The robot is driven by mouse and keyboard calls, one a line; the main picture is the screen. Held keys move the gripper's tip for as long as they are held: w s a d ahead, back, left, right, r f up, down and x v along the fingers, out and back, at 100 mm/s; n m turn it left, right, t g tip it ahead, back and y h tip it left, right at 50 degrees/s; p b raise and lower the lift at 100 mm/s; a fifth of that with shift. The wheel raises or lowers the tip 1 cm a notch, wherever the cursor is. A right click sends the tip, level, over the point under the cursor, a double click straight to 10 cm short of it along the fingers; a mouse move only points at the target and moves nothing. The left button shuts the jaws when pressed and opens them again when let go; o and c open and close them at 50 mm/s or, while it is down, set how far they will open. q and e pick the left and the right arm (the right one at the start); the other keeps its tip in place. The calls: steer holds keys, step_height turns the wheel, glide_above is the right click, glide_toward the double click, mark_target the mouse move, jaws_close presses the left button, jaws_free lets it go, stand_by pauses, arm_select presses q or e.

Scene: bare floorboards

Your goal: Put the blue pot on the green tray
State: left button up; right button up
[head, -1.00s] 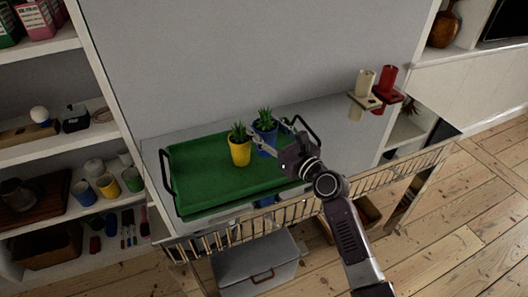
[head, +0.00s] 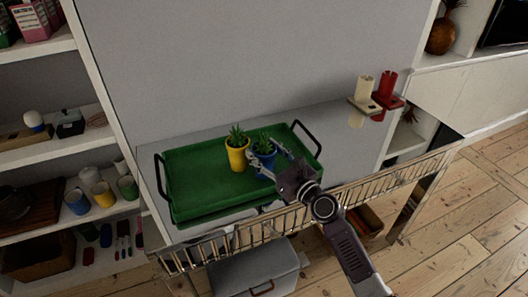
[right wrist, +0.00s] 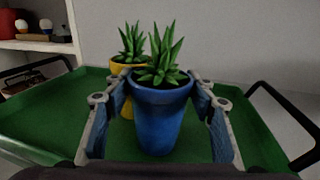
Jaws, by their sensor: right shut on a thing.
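The blue pot (head: 265,160) with a spiky green plant is held between the fingers of my right gripper (head: 270,163). In the right wrist view the blue pot (right wrist: 160,118) stands upright, with a finger on each side. It is over the green tray (head: 200,187), inside its rim. I cannot tell whether its base touches the tray floor. The tray has two black end handles. A yellow pot (head: 237,158) with a similar plant stands on the tray, just left of the blue pot. My left gripper is not in view.
A cream holder (head: 362,100) and a red holder (head: 387,92) stand at the right of the grey surface. A metal rail (head: 350,188) runs along its front edge. Shelves with cups (head: 103,192) are at the left. The tray's left half is clear.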

steer(key=o, duration=1.5)
steer(key=shift+f, duration=0.1)
steer(key=shift+o, duration=0.2)
steer(key=shift+r+p, duration=0.35)
steer(key=v, duration=1.2)
steer(key=shift+f, duration=0.15)
